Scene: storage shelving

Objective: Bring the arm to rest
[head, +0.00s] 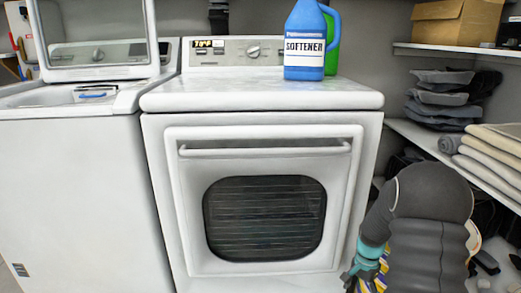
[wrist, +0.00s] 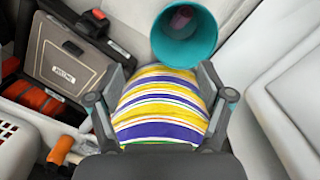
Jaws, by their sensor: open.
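My dark grey arm (head: 428,215) is at the lower right of the head view, in front of the shelving and beside the dryer. My gripper (wrist: 160,85) shows in the wrist view with its two fingers spread apart. A rounded striped thing (wrist: 160,112) in yellow, white and purple shows between and beyond the fingers. I cannot tell whether they touch it. In the head view, my gripper is only partly seen at the bottom edge, and its fingertips are hidden.
A white dryer (head: 263,150) fills the middle, with a blue softener bottle (head: 303,55) on top. A washer (head: 70,190) with raised lid stands left. Shelves (head: 440,150) hold towels (head: 490,155). In the wrist view are a teal container (wrist: 184,55) and a tool case (wrist: 65,72).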

